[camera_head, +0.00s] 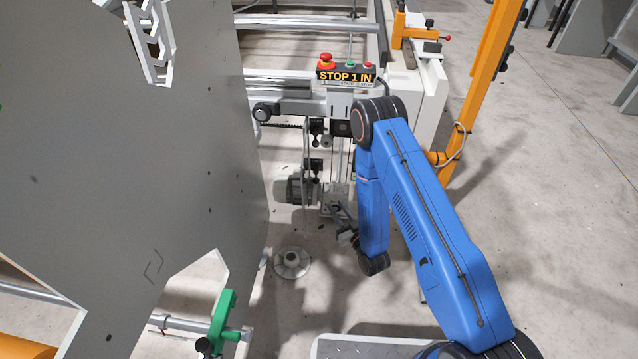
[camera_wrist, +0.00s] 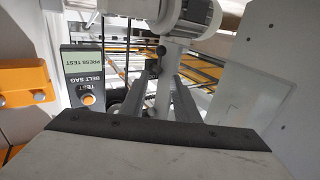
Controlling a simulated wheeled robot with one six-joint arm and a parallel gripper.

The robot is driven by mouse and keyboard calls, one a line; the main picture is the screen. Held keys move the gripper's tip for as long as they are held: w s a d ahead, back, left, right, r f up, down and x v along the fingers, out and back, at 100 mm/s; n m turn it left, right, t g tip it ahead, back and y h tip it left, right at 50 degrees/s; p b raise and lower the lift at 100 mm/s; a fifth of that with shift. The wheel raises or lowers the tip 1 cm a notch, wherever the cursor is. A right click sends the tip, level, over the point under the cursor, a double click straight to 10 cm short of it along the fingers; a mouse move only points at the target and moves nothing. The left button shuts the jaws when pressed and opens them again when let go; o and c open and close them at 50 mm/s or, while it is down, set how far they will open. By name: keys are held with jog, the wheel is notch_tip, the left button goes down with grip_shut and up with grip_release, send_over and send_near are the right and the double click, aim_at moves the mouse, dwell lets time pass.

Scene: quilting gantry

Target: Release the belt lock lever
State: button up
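In the wrist view my gripper (camera_wrist: 162,82) has its two dark fingers apart. A pale upright bar shows in the gap between them. A small dark lever with a round black knob (camera_wrist: 161,50) stands at the far end of the fingers, in line with the gap; this looks like the belt lock lever. I cannot tell whether either finger touches it. In the head view my gripper (camera_head: 338,212) is low beside the grey motor (camera_head: 296,190), below the gantry beam. It is small there and the lever cannot be made out.
A panel labelled "PRESS TEST" and "BELT SAG TEST" (camera_wrist: 87,78) stands left of the fingers, beside an orange block (camera_wrist: 30,83). The "STOP 1 IN" box (camera_head: 346,75) is above. A large grey panel (camera_head: 120,170) fills the left.

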aim_at(317, 179)
jog(key=x, duration=1.6)
jog(key=shift+w, duration=0.1)
grip_shut()
